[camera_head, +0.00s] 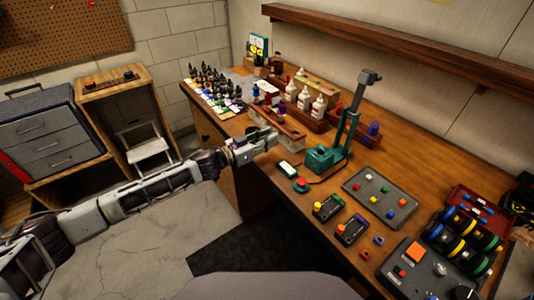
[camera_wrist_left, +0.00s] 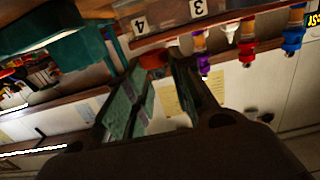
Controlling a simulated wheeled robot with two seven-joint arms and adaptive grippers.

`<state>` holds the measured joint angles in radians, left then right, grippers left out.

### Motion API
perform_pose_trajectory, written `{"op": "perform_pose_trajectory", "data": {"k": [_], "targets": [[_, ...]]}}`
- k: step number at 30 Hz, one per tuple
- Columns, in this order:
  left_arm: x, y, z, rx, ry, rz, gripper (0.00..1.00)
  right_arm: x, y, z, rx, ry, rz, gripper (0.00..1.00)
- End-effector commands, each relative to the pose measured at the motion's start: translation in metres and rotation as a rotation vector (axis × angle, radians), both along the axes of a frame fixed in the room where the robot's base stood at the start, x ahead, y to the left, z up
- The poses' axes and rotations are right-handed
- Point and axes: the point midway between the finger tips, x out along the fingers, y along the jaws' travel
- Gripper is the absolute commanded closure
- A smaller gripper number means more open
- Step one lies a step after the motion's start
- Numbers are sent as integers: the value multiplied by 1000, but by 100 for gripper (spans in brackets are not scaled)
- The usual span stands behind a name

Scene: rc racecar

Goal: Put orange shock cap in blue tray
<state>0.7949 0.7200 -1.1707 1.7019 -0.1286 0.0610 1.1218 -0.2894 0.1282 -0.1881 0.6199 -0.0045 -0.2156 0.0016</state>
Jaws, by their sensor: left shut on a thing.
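My left gripper (camera_head: 268,137) is at the front of a wooden rack (camera_head: 290,130) on the workbench. In the left wrist view its two fingers (camera_wrist_left: 157,72) are closed on a small orange-red piece (camera_wrist_left: 152,60), seen between the tips beneath the rack. It looks like the orange shock cap, but the fingers hide part of it. Purple, white, red and blue shock parts hang along the numbered rack (camera_wrist_left: 170,38). A small blue square piece (camera_head: 378,240) lies near the bench's front edge; I cannot tell whether it is the blue tray. My right gripper is not in view.
A teal press (camera_head: 325,157) stands right of the gripper. A grey tray (camera_head: 365,180) with several coloured pieces, two small dark boxes (camera_head: 328,207) and a red button (camera_head: 301,185) lie farther right. White bottles (camera_head: 303,98) stand behind the rack.

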Motion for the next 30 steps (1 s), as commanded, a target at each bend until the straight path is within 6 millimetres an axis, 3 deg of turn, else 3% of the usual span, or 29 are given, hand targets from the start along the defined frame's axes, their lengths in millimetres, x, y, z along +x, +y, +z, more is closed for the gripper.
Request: {"op": "perform_pose_trajectory", "data": {"k": [4, 19, 30], "targets": [[-1, -1, -12, -2, 1, -1, 84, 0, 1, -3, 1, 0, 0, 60], [0, 0, -18, -1, 0, 0, 84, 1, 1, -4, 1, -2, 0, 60], [0, 0, -52, -3, 2, 1, 84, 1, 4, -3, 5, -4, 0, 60]]}}
